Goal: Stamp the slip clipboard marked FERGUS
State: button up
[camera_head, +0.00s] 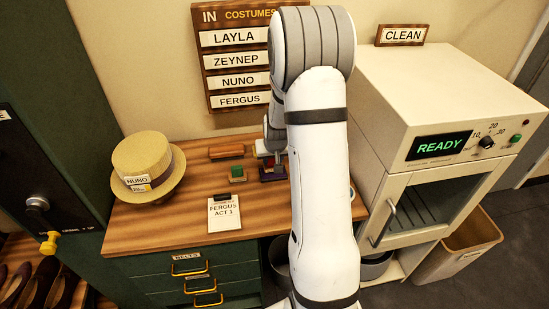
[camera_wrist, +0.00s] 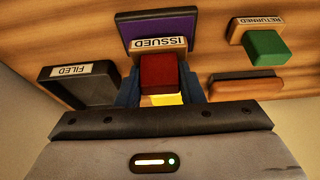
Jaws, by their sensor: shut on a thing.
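The slip clipboard (camera_head: 224,221) marked FERGUS ACT 1 lies near the table's front edge. In the wrist view, my gripper (camera_wrist: 160,90) is shut on the red-handled stamp (camera_wrist: 158,72), whose wooden base is labelled ISSUED. The stamp is close to the purple ink pad (camera_wrist: 156,24); I cannot tell whether they touch. The pad (camera_head: 272,177) also shows beside my arm in the head view. The green-handled stamp (camera_wrist: 266,48), labelled RETURNED, stands apart to the right in the wrist view and left of my arm in the head view (camera_head: 237,171). The clipboard is outside the wrist view.
A black FILED tray (camera_wrist: 77,88) is beside my gripper, and a brown block (camera_wrist: 246,86) is on the other side. A straw hat (camera_head: 145,165) tagged NUNO sits at the table's left. A white cabinet (camera_head: 440,120) reading READY stands at the right. Wood around the clipboard is clear.

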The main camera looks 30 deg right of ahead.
jog(key=shift+s+f+b, duration=0.15)
jog(key=shift+f+b, duration=0.45)
jog(key=shift+b, duration=0.2)
dwell(1.9)
jog(key=shift+r+p, duration=1.85)
jog(key=shift+r, duration=1.75)
jog(key=shift+f, duration=0.1)
